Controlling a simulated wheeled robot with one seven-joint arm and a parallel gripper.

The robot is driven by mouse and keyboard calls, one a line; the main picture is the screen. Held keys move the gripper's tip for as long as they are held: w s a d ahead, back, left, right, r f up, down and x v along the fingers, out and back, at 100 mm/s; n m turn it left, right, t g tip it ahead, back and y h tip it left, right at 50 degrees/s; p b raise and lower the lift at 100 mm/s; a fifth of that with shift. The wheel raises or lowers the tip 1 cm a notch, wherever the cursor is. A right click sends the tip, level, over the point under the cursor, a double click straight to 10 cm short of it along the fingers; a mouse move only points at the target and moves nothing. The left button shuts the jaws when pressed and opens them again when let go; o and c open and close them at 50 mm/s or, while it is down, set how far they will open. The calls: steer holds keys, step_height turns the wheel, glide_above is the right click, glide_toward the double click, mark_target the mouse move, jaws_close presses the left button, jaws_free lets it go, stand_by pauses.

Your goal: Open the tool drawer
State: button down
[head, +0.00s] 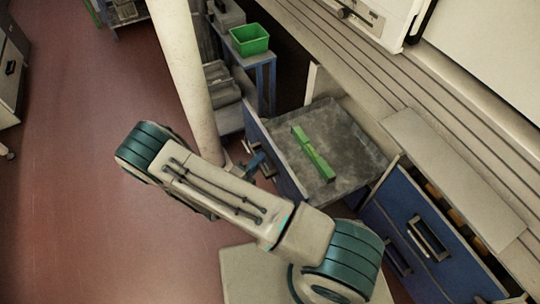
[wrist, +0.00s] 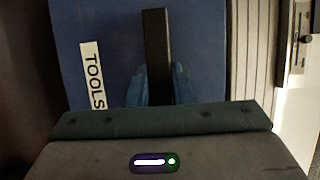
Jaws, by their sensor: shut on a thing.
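The tool drawer (head: 350,128) is pulled well out of the bench in the head view, with its grey inside showing. Its blue front (head: 289,172) faces left. In the wrist view the blue front (wrist: 205,45) bears a white "TOOLS" label (wrist: 92,75). A dark upright handle (wrist: 157,35) stands between the blue fingers of my gripper (wrist: 157,88), which is shut on it. In the head view my gripper (head: 258,163) is at the outer side of the drawer front, partly hidden by my arm. A long green object (head: 313,154) lies in the drawer.
A pale column (head: 183,75) stands close to the left of the drawer. Behind is a blue stand with a green bin (head: 249,39). Another blue drawer unit (head: 425,240) is at the lower right. The red floor (head: 80,160) at left is clear.

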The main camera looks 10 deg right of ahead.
steer(key=shift+s+a, duration=0.15)
steer(key=shift+a, duration=0.35)
steer(key=c, duration=1.3)
jaws_free()
steer(key=p+v, duration=0.1)
steer(key=v, duration=1.2)
steer(key=shift+s+a, duration=0.25)
steer(key=shift+a, duration=0.05)
steer(key=shift+r, duration=0.1)
